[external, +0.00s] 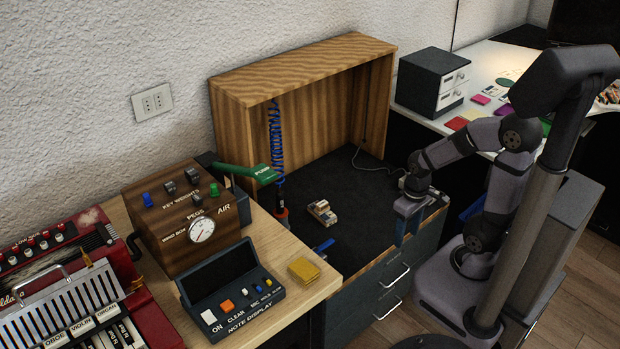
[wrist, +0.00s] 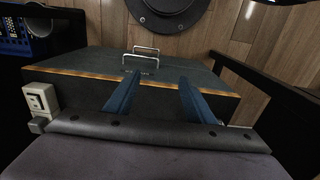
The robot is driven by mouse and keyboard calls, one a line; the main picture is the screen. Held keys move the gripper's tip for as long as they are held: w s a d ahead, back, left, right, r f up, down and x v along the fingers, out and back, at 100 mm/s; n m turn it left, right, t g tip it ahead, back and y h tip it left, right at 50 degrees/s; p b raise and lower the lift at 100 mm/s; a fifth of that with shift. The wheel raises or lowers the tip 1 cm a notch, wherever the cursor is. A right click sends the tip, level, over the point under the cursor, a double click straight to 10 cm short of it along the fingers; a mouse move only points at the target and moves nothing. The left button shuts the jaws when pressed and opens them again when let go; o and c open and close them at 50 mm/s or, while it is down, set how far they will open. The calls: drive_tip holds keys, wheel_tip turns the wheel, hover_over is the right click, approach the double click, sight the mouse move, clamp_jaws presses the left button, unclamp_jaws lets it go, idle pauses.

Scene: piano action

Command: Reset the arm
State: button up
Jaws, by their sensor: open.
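My gripper (external: 406,222) hangs at the front right edge of the dark-topped cabinet in the external view, its fingers pointing down. In the wrist view my gripper (wrist: 155,98) shows two blue fingers spread wide apart with nothing between them. My arm is folded, its base on the floor to the right of the cabinet. Beyond the fingers the wrist view shows the cabinet's wooden edge (wrist: 60,70) and metal drawer handles (wrist: 141,61).
A small beige block-like part (external: 322,212) lies on the dark cabinet top (external: 345,185). A blue coiled hose (external: 275,140) hangs at the wooden hood (external: 300,72). A control box (external: 180,220) and note display (external: 230,290) stand left. The dark top around the beige part is mostly clear.

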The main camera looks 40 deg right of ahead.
idle(0.3)
wheel_tip(320, 180, up, 27)
drive_tip(key=p, duration=2.7)
